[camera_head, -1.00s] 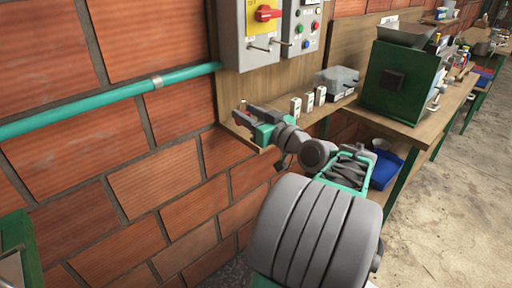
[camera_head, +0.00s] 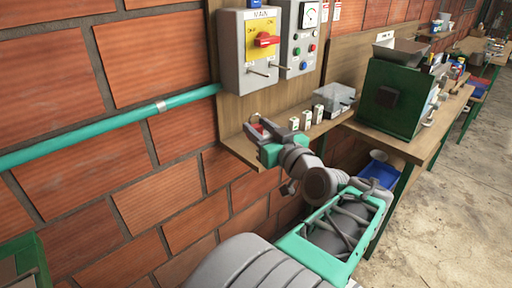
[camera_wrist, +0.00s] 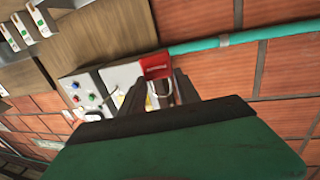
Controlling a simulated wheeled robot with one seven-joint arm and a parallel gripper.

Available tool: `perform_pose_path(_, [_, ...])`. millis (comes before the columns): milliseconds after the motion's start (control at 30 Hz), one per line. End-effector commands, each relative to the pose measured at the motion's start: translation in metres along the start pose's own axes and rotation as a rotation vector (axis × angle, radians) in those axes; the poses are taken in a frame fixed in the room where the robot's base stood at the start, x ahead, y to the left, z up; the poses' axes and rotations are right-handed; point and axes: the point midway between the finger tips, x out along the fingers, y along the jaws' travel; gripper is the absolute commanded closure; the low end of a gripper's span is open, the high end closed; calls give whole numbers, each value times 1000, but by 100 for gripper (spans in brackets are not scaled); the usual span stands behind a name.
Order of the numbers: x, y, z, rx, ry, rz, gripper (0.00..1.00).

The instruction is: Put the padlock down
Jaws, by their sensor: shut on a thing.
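The padlock has a red body with a pale label and shows in the wrist view (camera_wrist: 155,66) at the fingertips. A thin metal loop below it looks like its shackle. In the head view a small red patch of the padlock (camera_head: 257,128) shows at the tip of my gripper (camera_head: 262,138). My gripper's two dark fingers (camera_wrist: 158,84) are shut on the padlock. In the head view my gripper is at the left end of the wooden shelf (camera_head: 283,124), by its front edge. I cannot tell whether the padlock touches the shelf.
A grey switch box (camera_head: 232,62) with a red-and-yellow rotary switch hangs above the shelf. A button panel (camera_head: 303,50) is beside it. Several small white blocks (camera_head: 307,119) and a clear-lidded box (camera_head: 334,99) stand to the right. A green machine (camera_head: 388,98) stands on the bench.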

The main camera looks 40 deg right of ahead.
Motion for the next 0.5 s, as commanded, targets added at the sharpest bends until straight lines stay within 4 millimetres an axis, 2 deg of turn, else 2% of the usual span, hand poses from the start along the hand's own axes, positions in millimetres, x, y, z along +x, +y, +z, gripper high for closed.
perform_pose_path(33, [-2, 2, 17, 7, -1, 23, 100])
perform_pose_path(100, [-5, 5, 32, 3, -1, 55, 100])
perform_pose_path(167, [-6, 12, 37, -2, 1, 88, 100])
perform_pose_path(233, [0, 20, 34, -5, 1, 103, 100])
perform_pose_path(367, [27, 31, 46, -1, -3, 98, 100])
perform_pose_path(500, [64, 47, 63, -2, -3, 99, 100])
